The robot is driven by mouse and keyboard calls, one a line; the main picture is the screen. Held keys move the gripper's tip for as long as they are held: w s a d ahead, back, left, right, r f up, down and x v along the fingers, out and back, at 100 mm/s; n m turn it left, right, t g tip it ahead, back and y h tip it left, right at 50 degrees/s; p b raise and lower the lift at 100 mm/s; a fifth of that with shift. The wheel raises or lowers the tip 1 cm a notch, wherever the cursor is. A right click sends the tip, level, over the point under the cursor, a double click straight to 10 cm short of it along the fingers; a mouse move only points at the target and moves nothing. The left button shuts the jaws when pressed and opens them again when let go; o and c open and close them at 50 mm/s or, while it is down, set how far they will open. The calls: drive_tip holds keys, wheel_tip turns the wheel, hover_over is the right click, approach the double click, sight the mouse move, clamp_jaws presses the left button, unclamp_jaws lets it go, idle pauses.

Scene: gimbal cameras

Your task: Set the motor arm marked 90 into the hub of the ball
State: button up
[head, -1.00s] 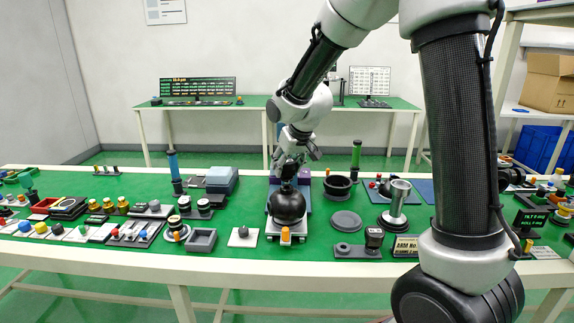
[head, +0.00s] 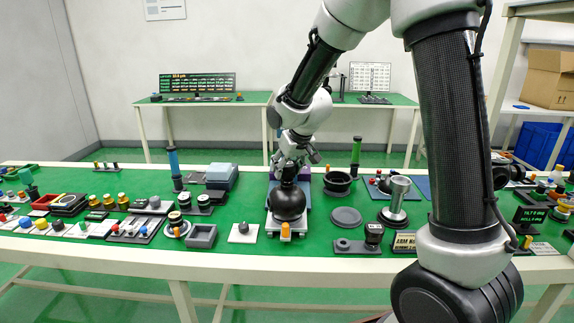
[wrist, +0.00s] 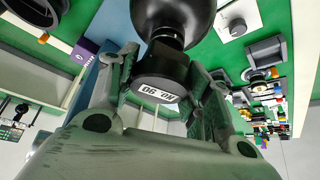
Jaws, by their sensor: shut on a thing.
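The ball (head: 287,203) is a glossy black sphere in a light stand on the green bench in the head view. It fills the top of the wrist view (wrist: 172,14). The motor arm (wrist: 160,88) is a dark piece with a white label that reads upside down and ends in 90. My gripper (wrist: 162,70) is shut on it, one finger on each side. In the head view my gripper (head: 288,172) is right above the ball. The motor arm's neck meets the ball's top in the wrist view; I cannot tell how deep it sits, and the hub is hidden.
A white plate with a dark knob (head: 243,232) and a grey square tray (head: 201,236) stand left of the ball. A flat dark disc (head: 346,217), a black bowl (head: 338,183) and a metal cylinder (head: 398,200) stand to its right. Bare green bench lies between them.

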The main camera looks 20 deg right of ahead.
drive_tip(key=shift+f, duration=0.1)
drive_tip(key=o, duration=1.2)
drive_tip(key=v, duration=1.2)
